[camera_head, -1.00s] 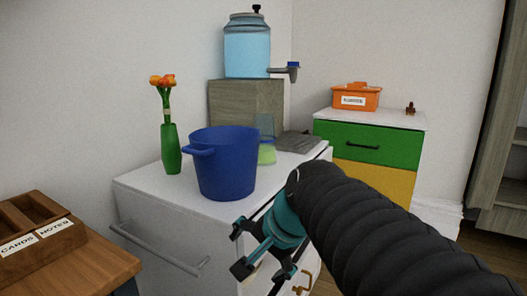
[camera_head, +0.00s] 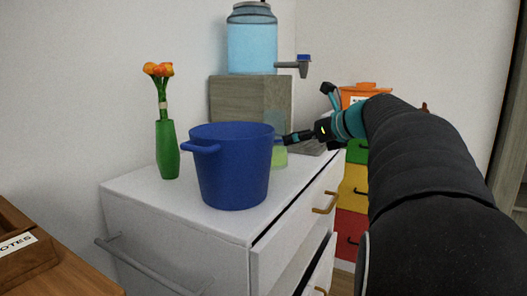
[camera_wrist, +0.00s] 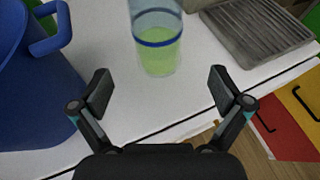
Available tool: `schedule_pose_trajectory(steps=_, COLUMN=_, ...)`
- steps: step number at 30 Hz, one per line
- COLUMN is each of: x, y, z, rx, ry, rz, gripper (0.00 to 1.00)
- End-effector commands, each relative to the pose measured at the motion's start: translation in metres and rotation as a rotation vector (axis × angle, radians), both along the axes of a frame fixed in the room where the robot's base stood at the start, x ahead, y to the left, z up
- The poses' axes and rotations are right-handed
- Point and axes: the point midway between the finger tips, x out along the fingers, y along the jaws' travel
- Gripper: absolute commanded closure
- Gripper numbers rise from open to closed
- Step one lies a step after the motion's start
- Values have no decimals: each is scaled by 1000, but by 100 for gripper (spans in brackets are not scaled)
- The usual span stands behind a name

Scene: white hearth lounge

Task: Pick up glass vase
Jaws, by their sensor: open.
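The glass vase (camera_head: 280,157) is a clear, upright vessel with a pale green lower part and a blue band. It stands on the white cabinet, partly hidden behind the blue pot (camera_head: 232,170) in the head view. In the wrist view the glass vase (camera_wrist: 158,50) is just ahead, centred between my fingers, its top cut off by the frame. My gripper (camera_head: 305,114) is open and empty on the right of the vase; in the wrist view its fingertips (camera_wrist: 160,85) are spread wide, short of the vase.
The blue pot (camera_wrist: 30,95) stands close on the left in the wrist view. A grey ribbed rack (camera_wrist: 255,35) lies to the right. A green vase with orange flowers (camera_head: 167,150) stands at the left. A wooden box (camera_head: 250,100) bears a water dispenser (camera_head: 252,45) behind. The cabinet's front top (camera_head: 180,200) is clear.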

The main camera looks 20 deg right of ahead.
Motion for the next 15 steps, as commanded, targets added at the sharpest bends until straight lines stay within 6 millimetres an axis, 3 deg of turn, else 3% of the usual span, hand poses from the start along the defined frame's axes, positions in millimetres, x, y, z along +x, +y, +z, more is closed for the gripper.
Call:
schedule_pose_trajectory(steps=6, x=36, y=11, z=-17, rx=-2, ry=3, rz=5, gripper=0)
schedule_pose_trajectory(steps=15, x=54, y=17, z=-23, rx=-3, ry=1, rz=4, gripper=0)
